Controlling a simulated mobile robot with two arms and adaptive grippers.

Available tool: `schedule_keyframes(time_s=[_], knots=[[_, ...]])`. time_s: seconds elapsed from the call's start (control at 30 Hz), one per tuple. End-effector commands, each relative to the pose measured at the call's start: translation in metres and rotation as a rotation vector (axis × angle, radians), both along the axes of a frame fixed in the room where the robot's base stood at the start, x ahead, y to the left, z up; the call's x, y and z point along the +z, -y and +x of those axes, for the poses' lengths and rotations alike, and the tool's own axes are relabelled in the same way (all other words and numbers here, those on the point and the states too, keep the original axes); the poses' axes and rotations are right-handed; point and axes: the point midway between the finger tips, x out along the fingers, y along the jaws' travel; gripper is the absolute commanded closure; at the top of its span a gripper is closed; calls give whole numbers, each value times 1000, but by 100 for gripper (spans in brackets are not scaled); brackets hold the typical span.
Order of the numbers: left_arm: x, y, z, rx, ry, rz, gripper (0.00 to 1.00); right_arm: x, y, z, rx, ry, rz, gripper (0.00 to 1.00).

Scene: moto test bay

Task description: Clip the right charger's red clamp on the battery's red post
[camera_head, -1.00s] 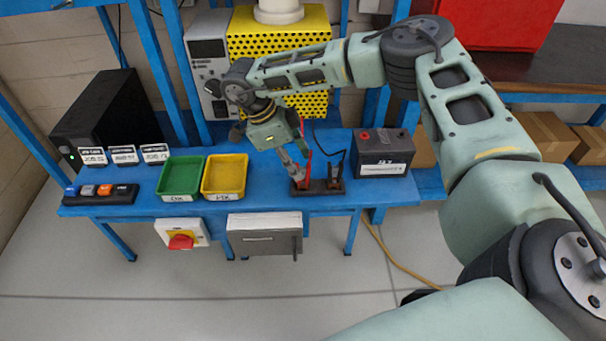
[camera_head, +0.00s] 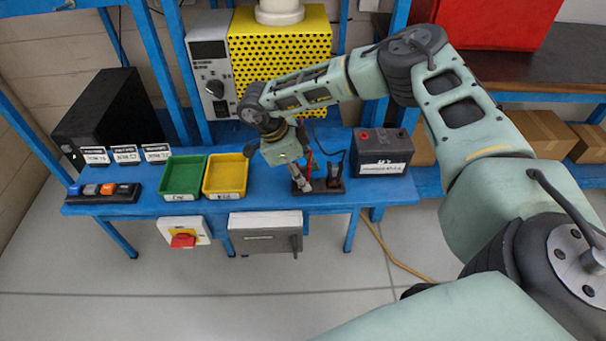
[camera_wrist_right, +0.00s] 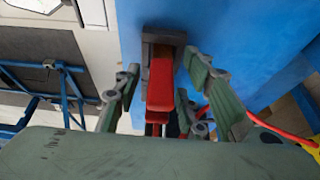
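The red clamp (camera_head: 309,163) stands in a dark holder (camera_head: 325,190) on the blue bench, beside a black clamp (camera_head: 334,171). My right gripper (camera_head: 304,184) is at the red clamp and partly covers it. In the right wrist view, the red clamp (camera_wrist_right: 160,88) lies between the two spread fingers of my right gripper (camera_wrist_right: 168,92), with gaps on both sides. The battery (camera_head: 382,157) stands right of the holder; its red post (camera_head: 365,136) is at the top left, clear of any clamp. My left gripper is out of view.
A green tray (camera_head: 181,196) and a yellow tray (camera_head: 225,195) sit left of the holder. A yellow perforated panel (camera_head: 260,55) and a grey unit (camera_head: 211,75) stand behind. A red cable (camera_wrist_right: 270,126) runs near the gripper.

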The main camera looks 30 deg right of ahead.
Motion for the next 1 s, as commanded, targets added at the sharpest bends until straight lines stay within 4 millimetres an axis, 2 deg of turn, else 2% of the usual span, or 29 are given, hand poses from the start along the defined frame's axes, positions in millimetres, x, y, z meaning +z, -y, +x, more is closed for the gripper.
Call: schedule_keyframes(time_s=[0.03, 0.4, 0.77, 1.0], knots=[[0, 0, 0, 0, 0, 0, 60, 0, 0, 0, 0, 0, 0, 70], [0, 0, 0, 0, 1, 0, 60, 0, 0, 0, 0, 0, 0, 100], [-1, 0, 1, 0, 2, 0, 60, 4, 0, 1, -1, 2, 1, 100], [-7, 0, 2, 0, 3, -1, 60, 29, 0, 1, -1, 4, 2, 100]])
